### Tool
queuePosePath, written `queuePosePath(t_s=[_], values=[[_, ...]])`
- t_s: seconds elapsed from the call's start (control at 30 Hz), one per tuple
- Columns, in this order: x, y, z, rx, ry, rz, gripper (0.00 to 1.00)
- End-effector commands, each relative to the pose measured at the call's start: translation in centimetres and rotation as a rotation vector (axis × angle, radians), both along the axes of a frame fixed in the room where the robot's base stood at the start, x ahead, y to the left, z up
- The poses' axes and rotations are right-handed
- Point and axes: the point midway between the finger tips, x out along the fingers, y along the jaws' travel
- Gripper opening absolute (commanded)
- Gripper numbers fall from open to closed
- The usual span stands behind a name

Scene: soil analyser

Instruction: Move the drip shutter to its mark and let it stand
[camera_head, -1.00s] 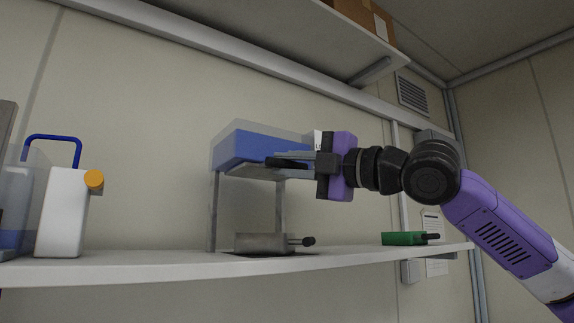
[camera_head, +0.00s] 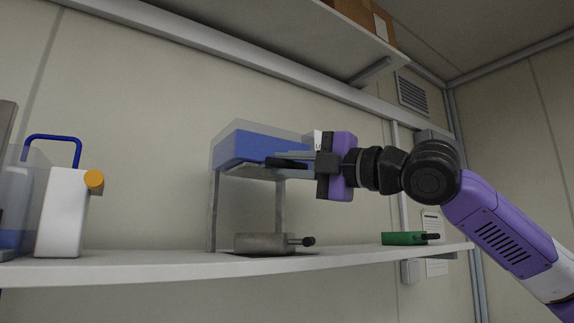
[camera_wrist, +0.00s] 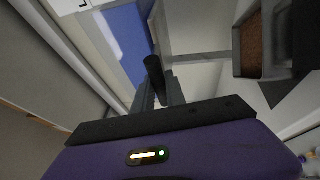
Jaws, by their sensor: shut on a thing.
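My gripper (camera_head: 290,165) is shut on a black handle (camera_wrist: 153,70) just under the blue-filled clear tank (camera_head: 250,148). The handle appears to belong to the drip shutter; its plate is mostly hidden by the fingers and tank. A pale grey strip (camera_wrist: 158,28) beyond the handle, beneath the tank, may be part of it. The tank stands on grey legs (camera_head: 213,215). I cannot make out the shutter's mark. A white label with a letter (camera_head: 318,137) sits beside the tank, partly behind my gripper.
Below the tank, a grey tray (camera_head: 262,243) with a black handle stands on the white shelf (camera_head: 150,268); the wrist view shows brown soil (camera_wrist: 253,45) in it. A green tray (camera_head: 402,238) is right. An upper shelf (camera_head: 270,30) hangs above.

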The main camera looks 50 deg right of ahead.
Motion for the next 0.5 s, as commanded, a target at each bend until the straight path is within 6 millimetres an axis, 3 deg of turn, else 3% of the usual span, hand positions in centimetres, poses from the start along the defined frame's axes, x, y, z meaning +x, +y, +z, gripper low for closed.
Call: queuePosePath(t_s=[0.13,0.4,0.5], values=[[-0.2,0.1,-0.2,0.002,0.004,0.000,0.00],[-4.2,1.2,-0.2,0.001,0.003,0.001,0.00],[-4.6,1.4,-0.2,0.001,0.005,0.001,0.00]])
